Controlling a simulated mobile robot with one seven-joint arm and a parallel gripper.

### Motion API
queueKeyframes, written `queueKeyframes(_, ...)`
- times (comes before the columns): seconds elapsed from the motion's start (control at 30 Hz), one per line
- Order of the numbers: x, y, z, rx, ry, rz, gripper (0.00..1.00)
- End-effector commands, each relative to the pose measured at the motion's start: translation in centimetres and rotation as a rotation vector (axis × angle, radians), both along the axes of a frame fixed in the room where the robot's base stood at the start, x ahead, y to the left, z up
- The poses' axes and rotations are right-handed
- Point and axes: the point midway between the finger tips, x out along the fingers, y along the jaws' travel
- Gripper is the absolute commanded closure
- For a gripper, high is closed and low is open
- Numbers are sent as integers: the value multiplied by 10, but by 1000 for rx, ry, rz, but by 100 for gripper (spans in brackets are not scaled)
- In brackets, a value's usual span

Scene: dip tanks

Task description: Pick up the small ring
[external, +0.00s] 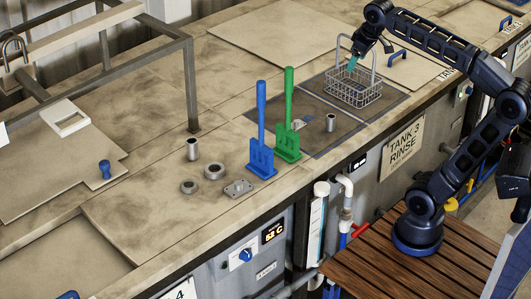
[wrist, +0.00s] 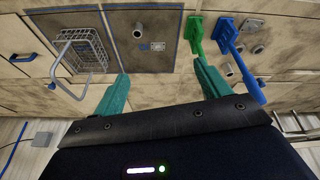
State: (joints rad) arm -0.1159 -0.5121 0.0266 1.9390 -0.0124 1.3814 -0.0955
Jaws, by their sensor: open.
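The small ring (external: 189,187) is a grey metal ring lying flat on the worn counter at the left in the external view. It shows small at the upper right in the wrist view (wrist: 259,49). A larger, thicker ring (external: 214,171) lies beside it. My gripper (external: 353,64) is far to the right of the small ring, up near the wire basket. In the wrist view its teal fingers (wrist: 161,72) are spread wide with nothing between them.
Near the ring stand a metal cylinder (external: 192,150) and a flange plate (external: 239,188). A blue tool (external: 261,140) and a green tool (external: 288,120) stand upright between it and my gripper. The wire basket (external: 342,92) has a tall handle. Counter left of the ring is clear.

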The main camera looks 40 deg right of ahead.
Motion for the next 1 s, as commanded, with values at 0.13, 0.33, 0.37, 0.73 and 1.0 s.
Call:
queueKeyframes(0.13, 40, 29, 18, -24, 28, 99, 25)
queueKeyframes(0.33, 88, 74, 36, -57, 63, 231, 25)
queueKeyframes(0.37, 96, 81, 38, -62, 68, 251, 25)
queueKeyframes(0.73, 175, 184, 47, -113, 128, 495, 25)
queueKeyframes(1.0, 219, 272, 36, -144, 171, 671, 25)
